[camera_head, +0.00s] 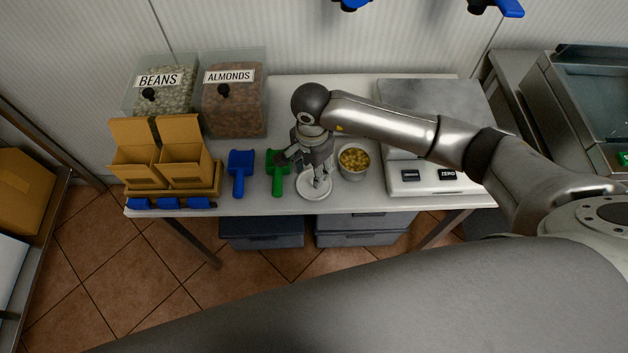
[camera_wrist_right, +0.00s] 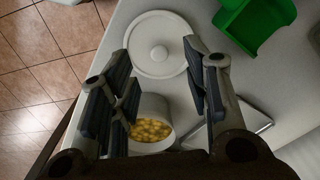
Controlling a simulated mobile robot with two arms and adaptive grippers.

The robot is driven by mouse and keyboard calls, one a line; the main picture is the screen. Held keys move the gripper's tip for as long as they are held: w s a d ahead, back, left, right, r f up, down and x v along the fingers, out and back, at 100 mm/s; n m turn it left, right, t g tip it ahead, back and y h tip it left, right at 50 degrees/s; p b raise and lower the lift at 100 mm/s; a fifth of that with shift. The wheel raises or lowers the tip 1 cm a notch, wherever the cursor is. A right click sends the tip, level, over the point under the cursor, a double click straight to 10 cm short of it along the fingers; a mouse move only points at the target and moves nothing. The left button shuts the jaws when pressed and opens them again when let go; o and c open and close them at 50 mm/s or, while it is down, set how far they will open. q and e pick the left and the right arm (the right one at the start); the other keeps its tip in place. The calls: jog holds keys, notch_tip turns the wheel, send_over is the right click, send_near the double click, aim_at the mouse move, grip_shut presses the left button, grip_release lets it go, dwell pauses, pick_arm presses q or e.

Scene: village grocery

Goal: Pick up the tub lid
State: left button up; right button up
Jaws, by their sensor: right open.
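The tub lid (camera_head: 307,190) is a white round disc lying flat near the front edge of the white table. In the right wrist view the lid (camera_wrist_right: 150,60) shows a small round knob at its centre. My right gripper (camera_head: 319,178) points down over the lid and hides part of it. In the wrist view its two fingers (camera_wrist_right: 161,72) are spread apart with nothing between them, and the lid shows beyond the tips. An open tub (camera_head: 353,176) of yellow pieces stands just right of the lid. My left gripper is not in view.
A green scoop (camera_head: 278,180) lies close left of the lid, with a blue scoop (camera_head: 238,180) beyond it. Cardboard boxes (camera_head: 160,165) and the beans (camera_head: 160,85) and almonds (camera_head: 234,100) bins stand left. A scale (camera_head: 425,185) stands right.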

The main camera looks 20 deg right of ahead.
aim_at(305, 188)
notch_tip(305, 188, down, 4)
jog(key=shift+d+f+p, duration=0.15)
jog(key=shift+f+p, duration=0.05)
jog(key=shift+p, duration=0.65)
jog(key=shift+f, duration=0.35)
jog(key=shift+c, duration=0.3)
jog(key=c, duration=0.7)
